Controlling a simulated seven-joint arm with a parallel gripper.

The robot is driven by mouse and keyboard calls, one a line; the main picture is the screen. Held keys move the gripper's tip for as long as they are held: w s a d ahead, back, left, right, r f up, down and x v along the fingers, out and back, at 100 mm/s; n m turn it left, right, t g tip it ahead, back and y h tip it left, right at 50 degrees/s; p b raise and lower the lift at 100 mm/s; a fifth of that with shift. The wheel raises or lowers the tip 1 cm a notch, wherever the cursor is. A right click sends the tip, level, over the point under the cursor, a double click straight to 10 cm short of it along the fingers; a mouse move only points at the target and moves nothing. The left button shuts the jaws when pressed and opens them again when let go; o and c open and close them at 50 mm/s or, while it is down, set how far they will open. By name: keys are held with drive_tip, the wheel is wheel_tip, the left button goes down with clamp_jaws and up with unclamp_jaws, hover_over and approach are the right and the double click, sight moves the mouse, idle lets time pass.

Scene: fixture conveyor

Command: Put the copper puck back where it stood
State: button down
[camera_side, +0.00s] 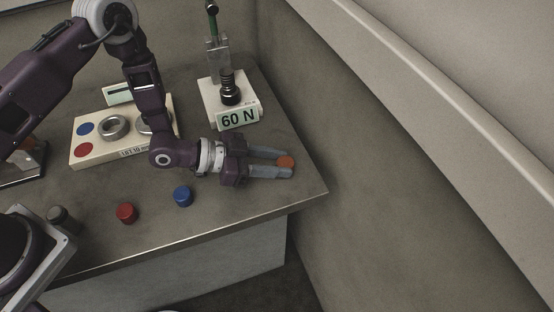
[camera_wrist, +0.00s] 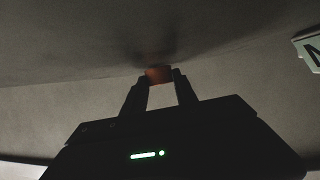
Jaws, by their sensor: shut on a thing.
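The copper puck (camera_side: 286,161) is between the fingertips of my gripper (camera_side: 284,165), near the right end of the bench. My gripper is shut on it and lies nearly level, low over the bench top. In the wrist view the puck (camera_wrist: 158,74) shows between the two dark fingertips (camera_wrist: 159,79). I cannot tell whether the puck touches the bench.
A white press (camera_side: 229,100) with a "60 N" display stands behind my gripper. A cream fixture (camera_side: 98,152) with colored discs and metal rings is to the left. A blue puck (camera_side: 183,196), a red puck (camera_side: 126,212) and a dark puck (camera_side: 58,216) stand along the front.

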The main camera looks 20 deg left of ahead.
drive_tip(key=c, duration=0.9)
unclamp_jaws()
drive_tip(key=v, duration=0.6)
drive_tip(key=shift+s+a+r, duration=0.1)
drive_tip(key=shift+a, duration=0.05)
drive_tip(key=shift+a+r, duration=0.25)
drive_tip(key=shift+a, duration=0.05)
drive_tip(key=w+a+r+n+t+y, duration=0.1)
drive_tip(key=a+r+n+y, duration=0.3)
drive_tip(key=a+r+y, duration=0.9)
drive_tip(key=s+a+r+n+g+h, duration=0.1)
drive_tip(key=s+a+r+n, duration=0.4)
drive_tip(key=s+r, duration=0.55)
drive_tip(key=s, duration=0.4)
drive_tip(key=s+r+n+g, duration=0.1)
drive_tip(key=s, duration=0.4)
drive_tip(key=s+n+g, duration=0.1)
drive_tip(key=s, duration=0.3)
drive_tip(key=shift+s+d+r+h, duration=0.25)
drive_tip(key=shift+d+h, duration=0.1)
drive_tip(key=shift+h, duration=0.05)
